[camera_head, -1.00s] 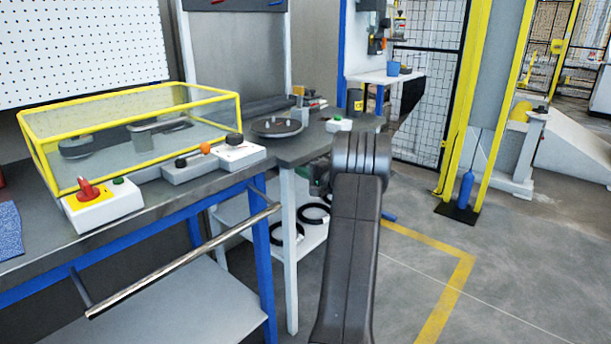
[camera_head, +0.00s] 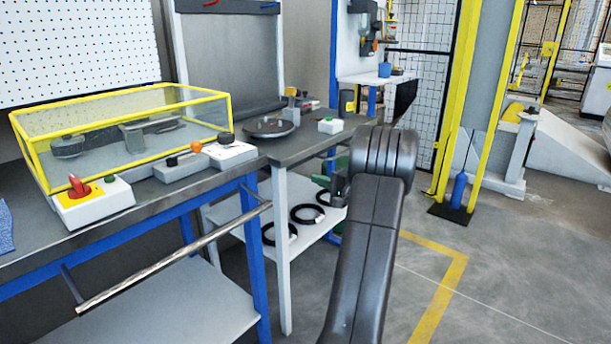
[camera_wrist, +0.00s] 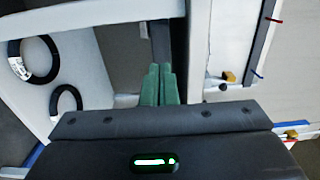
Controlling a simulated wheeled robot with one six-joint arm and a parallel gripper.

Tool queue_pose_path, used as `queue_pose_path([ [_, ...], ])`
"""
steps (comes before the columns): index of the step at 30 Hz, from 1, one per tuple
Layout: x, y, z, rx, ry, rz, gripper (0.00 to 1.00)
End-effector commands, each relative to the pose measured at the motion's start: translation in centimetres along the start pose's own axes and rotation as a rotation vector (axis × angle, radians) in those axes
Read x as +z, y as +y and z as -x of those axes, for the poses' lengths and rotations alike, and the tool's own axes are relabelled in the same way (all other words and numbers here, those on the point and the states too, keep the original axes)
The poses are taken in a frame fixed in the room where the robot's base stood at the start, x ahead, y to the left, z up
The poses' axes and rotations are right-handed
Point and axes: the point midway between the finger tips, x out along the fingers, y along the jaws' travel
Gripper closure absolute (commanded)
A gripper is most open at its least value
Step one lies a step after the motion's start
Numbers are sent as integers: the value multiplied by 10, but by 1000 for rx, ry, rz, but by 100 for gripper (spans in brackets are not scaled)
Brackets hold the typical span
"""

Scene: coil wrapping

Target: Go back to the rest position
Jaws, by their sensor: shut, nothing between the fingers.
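My gripper's two green fingers (camera_wrist: 160,86) are together and empty in the wrist view. In the head view a little green of the gripper (camera_head: 342,163) shows beside my dark arm, which hides most of it. The gripper is in front of the grey bench, apart from the coils. Black coils with white labels lie on the white shelf under the bench, such as this coil (camera_head: 306,214). The wrist view also shows a coil (camera_wrist: 34,60) and a second one (camera_wrist: 66,104) at the left.
The grey bench (camera_head: 330,144) carries a round turntable (camera_head: 268,128). A yellow-framed clear guard (camera_head: 120,132) and a box with a red knob (camera_head: 92,206) stand at the left. A metal rail (camera_head: 170,262) juts in front. Open floor (camera_head: 500,270) lies at the right.

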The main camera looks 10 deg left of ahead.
Motion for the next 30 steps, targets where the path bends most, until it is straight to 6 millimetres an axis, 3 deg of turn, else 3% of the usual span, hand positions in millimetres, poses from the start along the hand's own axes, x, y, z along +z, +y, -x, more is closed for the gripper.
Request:
queue_pose_path([
  [6,0,0,23,0,0,-1,100],
  [19,0,1,24,1,-2,-1,100],
  [23,1,2,15,1,-3,0,100],
  [30,1,3,-28,1,-5,0,100],
])
